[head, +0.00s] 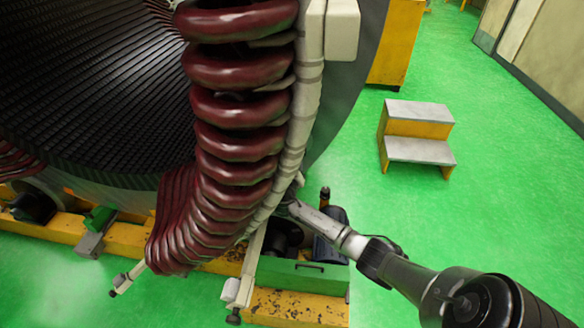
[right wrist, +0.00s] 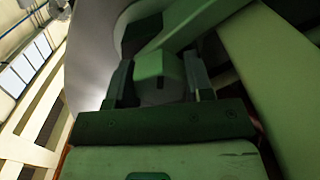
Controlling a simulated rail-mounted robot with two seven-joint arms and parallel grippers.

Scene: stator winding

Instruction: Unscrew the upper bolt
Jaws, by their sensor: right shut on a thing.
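In the right wrist view a blocky bolt head (right wrist: 158,72), tinted green, sits between the two fingers of my right gripper (right wrist: 160,85). The fingers are shut on its sides. In the head view my right arm comes in from the right, and my right gripper (head: 290,200) is at the lower right edge of the coil stack, beside the pale clamp bar (head: 303,100). The bolt is too hidden to make out there. My left gripper is not in view.
Dark red coils (head: 235,110) curve down the stator (head: 90,90). Below stand a yellow base beam (head: 295,305) and a green box (head: 300,276). A yellow step stool (head: 418,150) stands on the open green floor to the right. In the wrist view a slanted bar passes close above the fingers.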

